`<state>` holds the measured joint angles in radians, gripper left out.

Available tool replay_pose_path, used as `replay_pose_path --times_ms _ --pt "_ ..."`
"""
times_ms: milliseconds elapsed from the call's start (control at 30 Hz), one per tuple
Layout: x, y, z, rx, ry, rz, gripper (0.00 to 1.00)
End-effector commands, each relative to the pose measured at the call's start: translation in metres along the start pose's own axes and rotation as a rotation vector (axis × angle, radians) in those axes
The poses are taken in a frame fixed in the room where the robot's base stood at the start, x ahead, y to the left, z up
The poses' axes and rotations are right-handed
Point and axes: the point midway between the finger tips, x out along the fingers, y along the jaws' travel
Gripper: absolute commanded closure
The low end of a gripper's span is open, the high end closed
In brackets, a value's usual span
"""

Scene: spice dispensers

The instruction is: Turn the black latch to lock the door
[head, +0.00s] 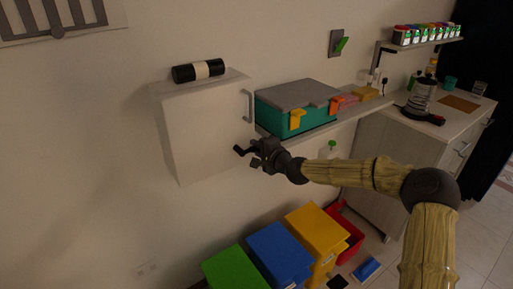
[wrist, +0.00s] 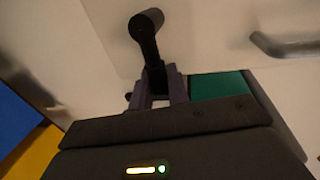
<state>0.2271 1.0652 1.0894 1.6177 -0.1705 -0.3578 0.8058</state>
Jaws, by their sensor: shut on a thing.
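The white cabinet (head: 208,130) hangs on the wall with its door closed or nearly so. A grey bar handle (head: 247,106) is on the door's right side and also shows in the wrist view (wrist: 290,46). The black latch (wrist: 146,32) is a rounded dark lever on the lower part of the door, seen in the wrist view. My gripper (wrist: 155,85) is shut on the latch's near end. In the head view my gripper (head: 254,154) is at the door's lower right, and it partly hides the latch.
A teal box with a grey lid (head: 300,108) stands on the shelf right of the cabinet. A black-and-white cylinder (head: 198,70) lies on top of the cabinet. Green, blue (head: 279,255) and yellow bins stand on the floor below. Open air lies in front of the door.

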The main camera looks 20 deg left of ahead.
Motion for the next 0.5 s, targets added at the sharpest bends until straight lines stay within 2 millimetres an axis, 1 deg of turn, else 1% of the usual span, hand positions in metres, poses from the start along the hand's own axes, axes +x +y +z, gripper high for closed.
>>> replay_pose_path --times_ms 200,500 --pt "0.0004 0.0041 -0.0012 0.042 -0.006 0.003 1.00" --pt "0.0004 0.0058 -0.0007 0.045 -0.008 0.006 1.00"
